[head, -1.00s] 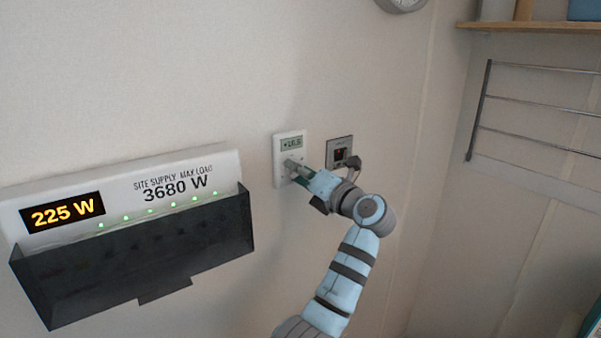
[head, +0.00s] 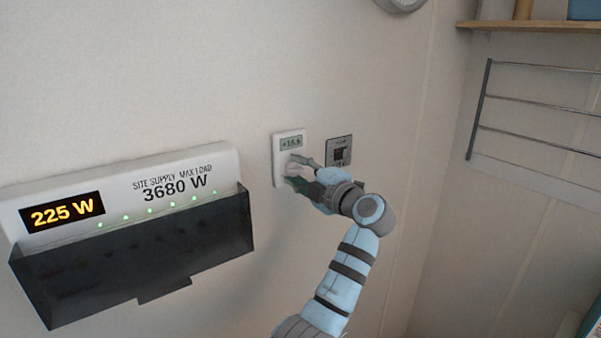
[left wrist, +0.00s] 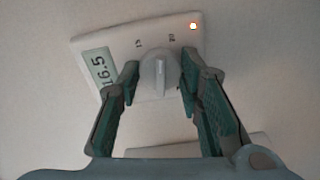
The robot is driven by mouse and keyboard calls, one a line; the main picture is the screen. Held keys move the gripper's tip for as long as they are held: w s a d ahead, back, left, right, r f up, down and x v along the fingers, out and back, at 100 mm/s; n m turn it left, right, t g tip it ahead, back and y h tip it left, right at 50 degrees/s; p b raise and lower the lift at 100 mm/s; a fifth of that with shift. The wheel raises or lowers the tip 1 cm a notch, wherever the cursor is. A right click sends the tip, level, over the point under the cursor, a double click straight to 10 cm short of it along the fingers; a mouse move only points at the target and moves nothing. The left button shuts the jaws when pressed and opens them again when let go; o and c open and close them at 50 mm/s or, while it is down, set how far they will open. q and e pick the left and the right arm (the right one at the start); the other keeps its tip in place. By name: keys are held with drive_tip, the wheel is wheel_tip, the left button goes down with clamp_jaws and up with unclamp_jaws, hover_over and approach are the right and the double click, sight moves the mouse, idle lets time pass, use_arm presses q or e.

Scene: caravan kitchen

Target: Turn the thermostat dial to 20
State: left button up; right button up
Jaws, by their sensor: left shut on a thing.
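The white thermostat (head: 291,140) is on the wall in the middle of the head view. Its display shows about 16.5 in the left wrist view. Its pale round dial (left wrist: 160,74) has a raised ridge and small marks around it, one looking like 15. My left gripper (head: 298,171) is at the dial, its green-padded fingers on either side. In the left wrist view the left gripper (left wrist: 160,88) is shut on the dial. A red light (left wrist: 193,26) glows at the thermostat's corner. My right gripper is not in view.
A small grey wall panel (head: 339,151) is just right of the thermostat. A white power display board (head: 120,182) with a dark tray (head: 140,255) juts out at the left. A rail rack (head: 530,104) and a shelf (head: 540,26) are at the right.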

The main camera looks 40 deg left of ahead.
use_arm(q)
drive_tip(key=shift+f+m, duration=0.1)
drive_tip(key=shift+m, duration=1.8)
drive_tip(key=o, duration=1.2)
drive_tip(key=shift+d, duration=0.2)
drive_tip(key=v, duration=1.1)
drive_tip(key=shift+s+d, duration=0.2)
drive_tip(key=shift+d, duration=0.15)
drive_tip(key=shift+a, duration=0.15)
